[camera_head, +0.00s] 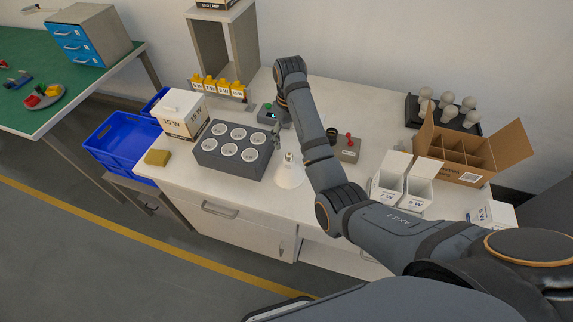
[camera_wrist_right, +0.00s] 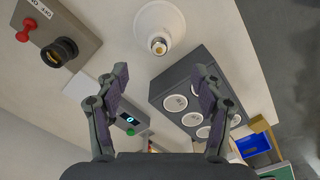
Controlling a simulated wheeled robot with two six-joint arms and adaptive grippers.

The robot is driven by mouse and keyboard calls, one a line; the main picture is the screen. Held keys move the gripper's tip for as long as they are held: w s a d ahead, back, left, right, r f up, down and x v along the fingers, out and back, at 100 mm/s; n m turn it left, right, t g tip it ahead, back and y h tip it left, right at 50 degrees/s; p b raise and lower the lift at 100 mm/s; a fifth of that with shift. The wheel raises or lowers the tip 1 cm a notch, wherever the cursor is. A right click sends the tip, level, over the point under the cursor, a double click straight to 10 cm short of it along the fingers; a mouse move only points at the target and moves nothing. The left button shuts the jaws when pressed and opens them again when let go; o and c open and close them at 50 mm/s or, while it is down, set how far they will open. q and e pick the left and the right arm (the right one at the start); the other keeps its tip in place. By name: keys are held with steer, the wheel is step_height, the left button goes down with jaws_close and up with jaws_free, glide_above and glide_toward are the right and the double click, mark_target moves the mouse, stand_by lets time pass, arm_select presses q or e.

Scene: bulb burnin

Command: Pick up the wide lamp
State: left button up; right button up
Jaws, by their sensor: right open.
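The wide lamp (camera_head: 290,177) is a white, cone-shaped bulb. It stands on the white table with its broad face down and metal screw cap up, just right of the grey socket block. It also shows at the top of the right wrist view (camera_wrist_right: 160,27). My right gripper (camera_head: 277,136) points down above the table, beyond the lamp and near the block's far right corner. Its fingers (camera_wrist_right: 162,74) are spread and empty, and the lamp lies ahead of them, apart. My left gripper is not in view.
The grey block (camera_head: 236,172) has several round white-lined sockets. A small device with a lit display (camera_head: 267,115) and a box with a red switch (camera_head: 347,146) stand nearby. White cartons (camera_head: 390,181), a divided cardboard box (camera_head: 460,158) and a tray of bulbs are right. A yellow sponge (camera_head: 157,158) lies left.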

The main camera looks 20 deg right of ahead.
mark_target(289, 154)
steer(key=shift+s+f+b, duration=0.65)
steer(key=shift+f+b, duration=0.35)
steer(key=shift+b, duration=0.15)
steer(key=f, duration=0.1)
steer(key=f+b, duration=0.2)
steer(key=shift+w, duration=0.25)
steer(key=shift+w+f, duration=0.2)
steer(key=shift+w, duration=0.05)
steer(key=shift+f, duration=0.4)
step_height(289, 154, down, 4)
steer(key=shift+w+r+p, duration=0.1)
steer(key=shift+r+p, duration=0.1)
steer(key=shift+p, duration=0.4)
steer(key=shift+w+f, duration=0.1)
steer(key=shift+f, duration=0.1)
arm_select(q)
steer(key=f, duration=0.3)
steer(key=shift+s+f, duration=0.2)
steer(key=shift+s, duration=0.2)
arm_select(e)
steer(key=shift+r, duration=0.1)
jaws_close()
